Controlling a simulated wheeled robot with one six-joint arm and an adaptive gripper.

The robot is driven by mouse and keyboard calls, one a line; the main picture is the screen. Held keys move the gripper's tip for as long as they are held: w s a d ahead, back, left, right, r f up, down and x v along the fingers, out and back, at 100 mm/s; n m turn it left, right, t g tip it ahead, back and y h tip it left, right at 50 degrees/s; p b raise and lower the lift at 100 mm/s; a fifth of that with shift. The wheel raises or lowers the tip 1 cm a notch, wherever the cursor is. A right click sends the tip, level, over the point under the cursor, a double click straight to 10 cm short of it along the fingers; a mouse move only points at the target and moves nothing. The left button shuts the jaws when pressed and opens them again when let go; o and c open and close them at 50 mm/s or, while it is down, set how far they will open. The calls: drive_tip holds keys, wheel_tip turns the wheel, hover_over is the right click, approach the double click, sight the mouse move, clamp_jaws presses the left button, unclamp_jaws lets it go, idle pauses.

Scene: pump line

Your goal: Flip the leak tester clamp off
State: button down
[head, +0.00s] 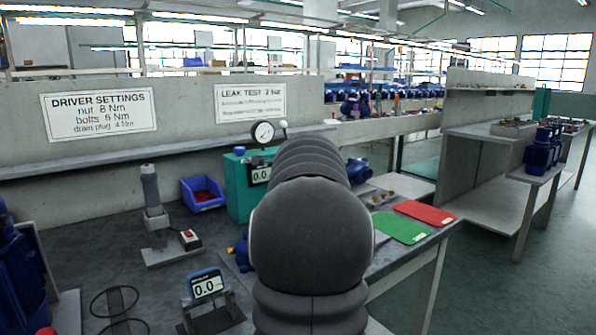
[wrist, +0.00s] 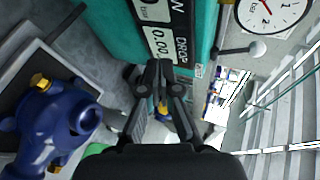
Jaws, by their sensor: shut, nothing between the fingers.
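The leak tester is a teal box (head: 240,190) on the bench, partly hidden behind my arm in the head view. Its teal side (wrist: 112,30) and its display panel (wrist: 160,30) show in the wrist view. A round white dial gauge (head: 263,133) stands on top. A lever with a pale ball knob (wrist: 257,48) sticks out beside the tester, apart from my fingers. I cannot tell which setting it is in. My gripper (wrist: 157,68) is shut and empty, close in front of the display panel. In the head view my arm hides it.
A blue pump body (wrist: 50,125) with brass fittings lies left of my gripper in the wrist view. The bench also holds a blue bin (head: 203,195), a driver stand (head: 152,200), a small display (head: 207,287), a green mat (head: 402,227) and a red mat (head: 426,212).

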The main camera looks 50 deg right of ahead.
drive_tip(key=shift+s+a+r, duration=0.1)
drive_tip(key=shift+a+r, duration=0.3)
drive_tip(key=shift+a, duration=0.45)
drive_tip(key=shift+a+r, duration=0.35)
drive_tip(key=shift+a, duration=0.45)
